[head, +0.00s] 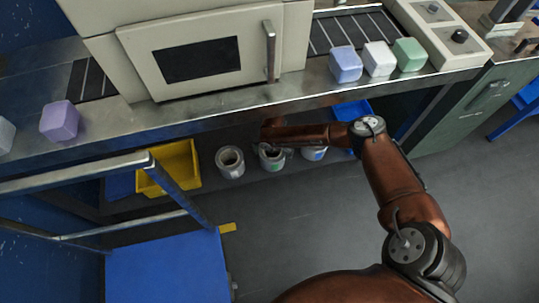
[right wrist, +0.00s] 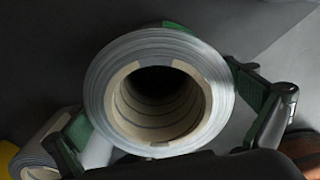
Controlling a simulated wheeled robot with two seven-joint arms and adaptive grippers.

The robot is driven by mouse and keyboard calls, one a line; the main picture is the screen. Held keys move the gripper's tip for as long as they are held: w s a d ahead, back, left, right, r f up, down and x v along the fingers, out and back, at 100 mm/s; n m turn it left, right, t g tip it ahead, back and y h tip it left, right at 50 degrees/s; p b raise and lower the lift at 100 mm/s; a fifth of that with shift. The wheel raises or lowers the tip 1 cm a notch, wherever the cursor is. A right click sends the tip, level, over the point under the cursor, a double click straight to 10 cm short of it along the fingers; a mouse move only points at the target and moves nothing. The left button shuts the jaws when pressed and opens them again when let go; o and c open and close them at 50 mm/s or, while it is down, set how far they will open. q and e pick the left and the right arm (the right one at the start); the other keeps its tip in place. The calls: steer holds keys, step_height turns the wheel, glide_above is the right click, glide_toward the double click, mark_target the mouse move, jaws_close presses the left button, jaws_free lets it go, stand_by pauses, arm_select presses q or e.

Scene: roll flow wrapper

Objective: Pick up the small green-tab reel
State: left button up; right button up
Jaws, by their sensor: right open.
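The small green-tab reel (head: 271,162) stands in the middle of three grey reels on the low shelf under the machine bench. A green patch shows low on its side. My right gripper (head: 272,142) is over this reel and hides part of its top. In the right wrist view, a grey reel (right wrist: 102,88) with a cardboard core fills the middle, with a bit of green at its top edge. The open fingers of my right gripper (right wrist: 165,112) stand on either side of it; contact cannot be told. My left gripper is not in view.
A plain grey reel (head: 230,163) stands left and a blue-tab reel (head: 314,154) right. A yellow bin (head: 172,170) is further left, a blue bin (head: 352,109) behind on the right. The steel bench edge (head: 230,113) overhangs the shelf. A blue cart (head: 165,265) stands front left.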

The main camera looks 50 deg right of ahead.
steer(key=shift+c, duration=0.4)
steer(key=c, duration=1.4)
steer(key=shift+w, duration=0.1)
steer(key=shift+c, duration=0.9)
steer(key=shift+r, duration=0.15)
